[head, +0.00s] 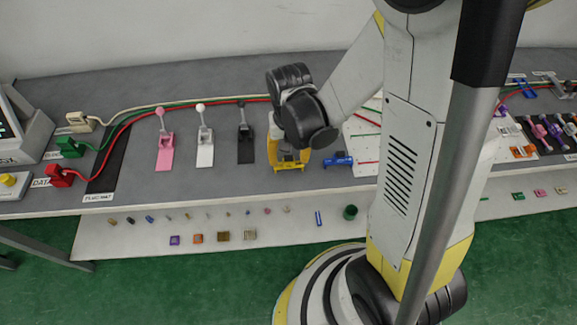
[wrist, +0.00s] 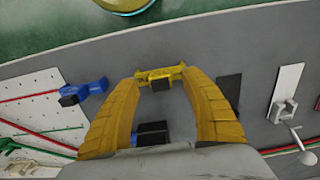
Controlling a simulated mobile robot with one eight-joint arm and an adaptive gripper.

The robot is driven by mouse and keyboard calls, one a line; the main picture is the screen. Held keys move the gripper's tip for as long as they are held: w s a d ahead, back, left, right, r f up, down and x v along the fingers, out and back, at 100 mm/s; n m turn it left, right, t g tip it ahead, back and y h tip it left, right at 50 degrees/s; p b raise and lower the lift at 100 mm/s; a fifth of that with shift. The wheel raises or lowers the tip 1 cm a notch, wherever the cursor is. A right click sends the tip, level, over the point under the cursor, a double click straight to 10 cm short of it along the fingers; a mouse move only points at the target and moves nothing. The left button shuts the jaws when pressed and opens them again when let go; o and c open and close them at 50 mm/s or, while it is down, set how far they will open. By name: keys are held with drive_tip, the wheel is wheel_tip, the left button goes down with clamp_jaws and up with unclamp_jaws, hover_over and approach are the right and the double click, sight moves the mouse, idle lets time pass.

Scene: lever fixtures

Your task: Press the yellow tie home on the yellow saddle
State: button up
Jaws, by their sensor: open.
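The yellow saddle (head: 290,167) stands near the front edge of the grey table in the head view, under my wrist. In the wrist view a yellow fitting (wrist: 160,74) lies between the tips of my gripper (wrist: 162,79). The fingers are yellow too and spread wide, one on each side of it. I cannot tell the yellow tie apart from the saddle, nor how it sits. Whether the fingertips touch the fitting is unclear. My wrist hides the area behind it in the head view.
A blue fitting (head: 338,160) stands close to the right. Pink (head: 164,152), white (head: 205,150) and black (head: 245,147) levers stand left. A blue-and-black block (wrist: 152,134) shows between my fingers. Red and green cables cross a white panel (wrist: 30,105). A lower shelf (head: 130,236) holds small parts.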

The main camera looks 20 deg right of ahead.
drive_tip(key=shift+f, duration=0.8)
drive_tip(key=shift+r, duration=0.1)
drive_tip(key=c, duration=0.9)
drive_tip(key=shift+c, duration=0.3)
